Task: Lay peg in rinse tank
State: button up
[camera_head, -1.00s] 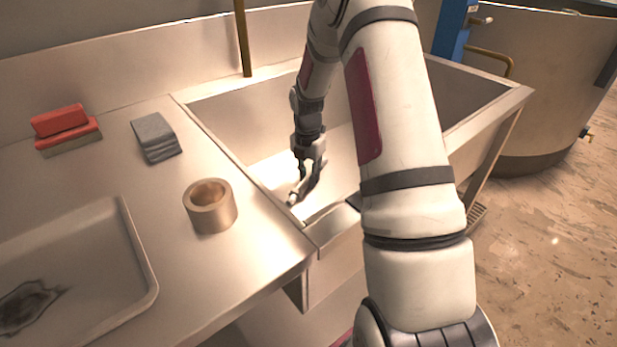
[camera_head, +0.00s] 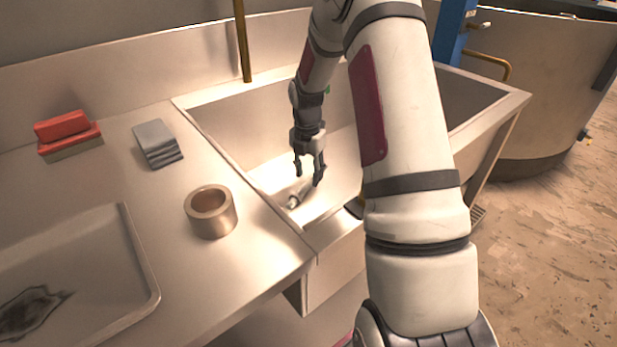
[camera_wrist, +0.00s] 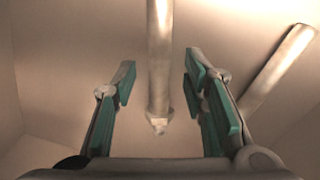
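The rinse tank (camera_head: 470,110) is the deep metal basin in the middle of the head view. A grey metal peg (camera_head: 294,201) lies on its floor near the left front corner, partly hidden by a finger. My gripper (camera_head: 308,174) points down into the tank just above the peg. In the wrist view my gripper (camera_wrist: 160,75) is open, with green pads apart. A metal rod with a small tip, which looks like the peg (camera_wrist: 159,70), shows between the fingers with gaps on both sides. A second pale bar (camera_wrist: 280,68) lies slanted at right; I cannot tell what it is.
A brass pipe (camera_head: 242,40) stands behind the tank. The tank's front and left rims are close to my gripper.

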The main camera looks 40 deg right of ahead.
aim_at(307, 182)
jog(key=s+a+r+m+p, duration=0.1)
jog(key=s+a+r+m, duration=0.15)
jog(key=r, duration=0.65)
jog(key=s+a+r+m+p, duration=0.1)
jog(key=s+a+r+m, duration=0.2)
jog(key=r, duration=0.7)
jog(key=s+a+r+m, duration=0.3)
jog(key=s+a+m, duration=0.1)
jog(key=s, duration=0.4)
jog(key=s+a+r+m, duration=0.3)
jog(key=s+a+m, duration=0.2)
jog(key=s, duration=0.3)
jog(key=s+a+r+m, duration=0.3)
jog(key=s+a+m, duration=0.1)
jog(key=s, duration=0.4)
jog(key=shift+s+a+r, duration=0.1)
jog(key=shift+s+a, duration=0.2)
jog(key=shift+a, duration=0.5)
jog(key=s+a+f+m, duration=0.2)
jog(key=s+m, duration=0.2)
jog(key=s, duration=0.3)
jog(key=shift+t, duration=0.3)
jog(key=shift+r+m, duration=0.1)
jog(key=shift+m, duration=0.15)
